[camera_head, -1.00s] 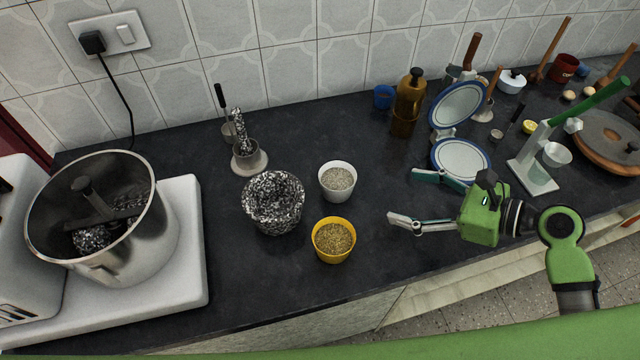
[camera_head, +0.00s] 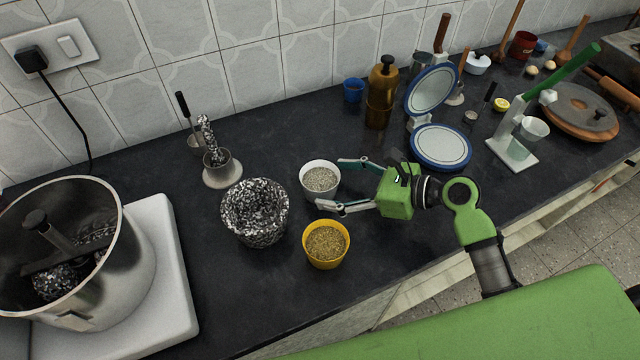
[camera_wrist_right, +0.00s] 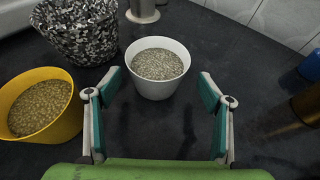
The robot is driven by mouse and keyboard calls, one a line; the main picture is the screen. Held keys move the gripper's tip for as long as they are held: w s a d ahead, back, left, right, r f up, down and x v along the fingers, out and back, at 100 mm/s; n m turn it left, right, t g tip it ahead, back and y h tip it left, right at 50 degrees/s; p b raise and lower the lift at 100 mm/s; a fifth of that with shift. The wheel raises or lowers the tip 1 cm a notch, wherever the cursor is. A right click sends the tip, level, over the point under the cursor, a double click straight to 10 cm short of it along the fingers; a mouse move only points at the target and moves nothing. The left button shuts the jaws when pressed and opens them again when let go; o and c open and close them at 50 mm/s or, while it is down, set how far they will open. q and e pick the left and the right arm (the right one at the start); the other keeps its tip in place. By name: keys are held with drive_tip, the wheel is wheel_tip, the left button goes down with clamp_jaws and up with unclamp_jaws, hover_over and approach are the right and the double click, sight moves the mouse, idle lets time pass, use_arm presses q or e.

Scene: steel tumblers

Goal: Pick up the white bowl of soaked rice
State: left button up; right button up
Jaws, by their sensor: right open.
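The white bowl (camera_head: 320,194) of soaked rice stands upright on the dark counter. It also shows in the right wrist view (camera_wrist_right: 157,88), ahead of the fingertips and between their lines, full of pale grains. My right gripper (camera_head: 342,185) is open, with its fingers pointing left at the bowl. In the head view the fingertips reach the bowl's right side; in the right wrist view the bowl sits just beyond them, and contact cannot be told. My left gripper is in neither view.
A yellow bowl (camera_head: 326,262) of grains stands close in front of the white bowl. A black-and-white speckled bowl (camera_head: 240,240) stands left of it. A steel pot (camera_head: 130,275) is at far left. A blue-rimmed plate-like device (camera_head: 441,163) and a brown bottle (camera_head: 383,80) stand right and behind.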

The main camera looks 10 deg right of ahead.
sight(308, 182)
drive_tip(key=x, duration=0.4)
drive_tip(key=shift+a+f, duration=0.3)
drive_tip(key=shift+f, duration=0.05)
drive_tip(key=shift+c, duration=0.3)
drive_tip(key=c, duration=1.3)
drive_tip(key=shift+r, duration=0.25)
